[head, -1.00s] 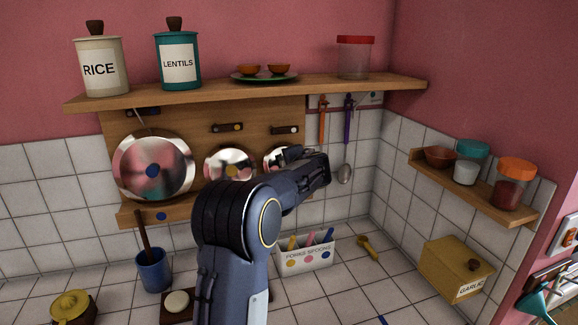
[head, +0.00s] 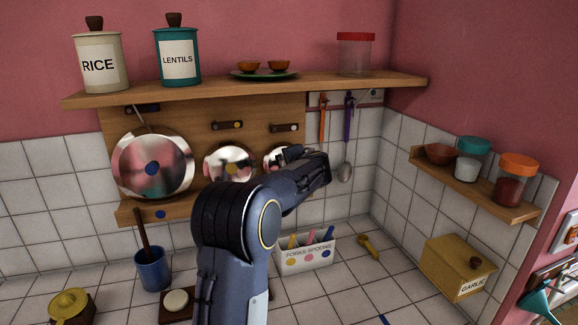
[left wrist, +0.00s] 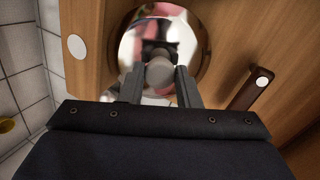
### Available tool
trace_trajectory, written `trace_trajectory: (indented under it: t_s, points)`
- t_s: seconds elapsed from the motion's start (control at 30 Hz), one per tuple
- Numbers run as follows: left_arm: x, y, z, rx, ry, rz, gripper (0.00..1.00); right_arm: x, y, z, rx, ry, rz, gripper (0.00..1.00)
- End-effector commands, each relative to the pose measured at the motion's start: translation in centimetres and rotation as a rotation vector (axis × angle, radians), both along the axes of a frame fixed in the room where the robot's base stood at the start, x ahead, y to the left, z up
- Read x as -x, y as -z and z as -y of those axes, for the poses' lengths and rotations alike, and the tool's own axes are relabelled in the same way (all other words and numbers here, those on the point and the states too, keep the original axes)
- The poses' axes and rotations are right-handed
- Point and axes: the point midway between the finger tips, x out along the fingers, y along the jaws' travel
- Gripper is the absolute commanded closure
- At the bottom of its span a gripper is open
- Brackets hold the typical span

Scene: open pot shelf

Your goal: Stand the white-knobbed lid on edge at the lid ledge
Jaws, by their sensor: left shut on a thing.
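The shiny round white-knobbed lid (head: 271,160) is upright against the wooden board at the right end of the row of lids. In the head view my arm hides much of it. In the left wrist view the lid (left wrist: 128,52) faces me, and my left gripper (left wrist: 160,72) is shut on its pale knob (left wrist: 160,74). The lid ledge (head: 130,216) runs along the board's bottom. Its white-dotted part (left wrist: 78,75) is close beside the lid's rim in the wrist view; I cannot tell whether they touch. My right gripper is not in view.
A blue-knobbed lid (head: 180,150) and a yellow-knobbed lid (head: 218,158) stand to the left. A white-dotted peg (head: 285,128) is above the held lid. The forks-and-spoons box (head: 308,258) and a blue cup (head: 152,272) stand below. A shelf (head: 200,95) overhangs the board.

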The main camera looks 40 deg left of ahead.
Motion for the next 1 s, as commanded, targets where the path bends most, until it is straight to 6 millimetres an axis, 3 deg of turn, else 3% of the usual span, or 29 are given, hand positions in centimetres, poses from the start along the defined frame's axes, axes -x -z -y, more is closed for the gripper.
trace_trajectory:
  t_s: [0.1, 0.13, 0.33, 0.67, 1.0]
  points:
    - [0.0, -0.1, 0.0, -0.001, 0.000, 0.000, 1.00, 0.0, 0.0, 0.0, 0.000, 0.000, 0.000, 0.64]
    - [0.0, -0.1, 0.0, -0.001, 0.000, 0.000, 0.69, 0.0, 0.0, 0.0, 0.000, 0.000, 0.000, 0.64]
    - [0.0, -0.1, 0.0, 0.000, 0.000, 0.000, 0.45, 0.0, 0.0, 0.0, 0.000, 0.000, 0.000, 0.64]
    - [0.2, -0.1, 0.5, 0.001, 0.001, 0.001, 0.45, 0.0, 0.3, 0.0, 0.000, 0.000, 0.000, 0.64]
    - [2.7, -1.9, 4.9, 0.001, 0.004, 0.004, 0.45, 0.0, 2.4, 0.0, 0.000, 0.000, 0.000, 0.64]
